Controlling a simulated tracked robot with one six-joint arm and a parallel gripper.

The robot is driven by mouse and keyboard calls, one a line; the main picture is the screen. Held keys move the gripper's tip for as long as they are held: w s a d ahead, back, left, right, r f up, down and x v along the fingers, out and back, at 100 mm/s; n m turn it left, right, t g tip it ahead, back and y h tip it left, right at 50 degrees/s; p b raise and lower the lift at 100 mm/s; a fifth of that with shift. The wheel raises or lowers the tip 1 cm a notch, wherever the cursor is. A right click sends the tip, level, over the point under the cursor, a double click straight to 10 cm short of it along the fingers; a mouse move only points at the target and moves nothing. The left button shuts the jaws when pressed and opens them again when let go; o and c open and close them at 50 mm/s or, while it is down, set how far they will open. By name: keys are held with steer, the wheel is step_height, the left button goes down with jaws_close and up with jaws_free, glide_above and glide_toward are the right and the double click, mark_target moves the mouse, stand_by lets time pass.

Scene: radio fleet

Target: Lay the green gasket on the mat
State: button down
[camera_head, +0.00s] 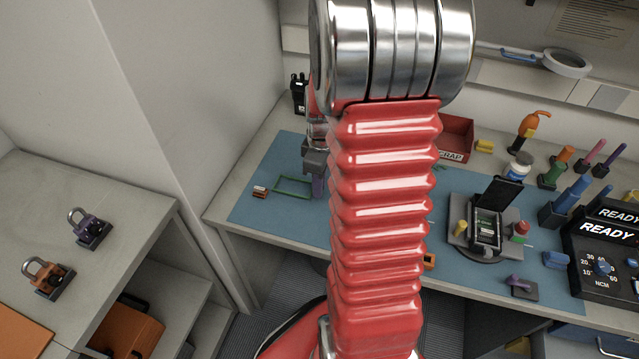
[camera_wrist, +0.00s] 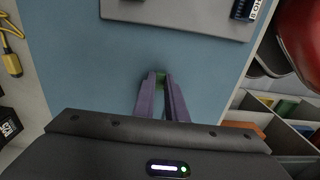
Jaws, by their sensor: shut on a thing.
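The green gasket (camera_head: 293,178) is a thin rectangular frame at the left part of the blue mat (camera_head: 252,208) in the head view. My gripper (camera_head: 319,190) points down at its right side, with purple fingers. In the wrist view the fingers of my gripper (camera_wrist: 160,78) are shut on a small green piece, the edge of the gasket (camera_wrist: 160,76). The rest of the gasket is hidden there. The gasket is at or just over the mat; I cannot tell if it touches.
A small red and white item (camera_head: 260,191) lies left of the gasket. An open radio on a stand (camera_head: 486,228), a red scrap bin (camera_head: 455,138) and a black READY box (camera_head: 605,250) are to the right. My red arm hides the middle of the mat.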

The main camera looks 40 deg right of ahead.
steer(key=shift+f, duration=0.5)
steer(key=c, duration=1.8)
jaws_free()
step_height(320, 180, up, 13)
steer(key=shift+d, duration=0.25)
steer(key=shift+s+r, duration=0.1)
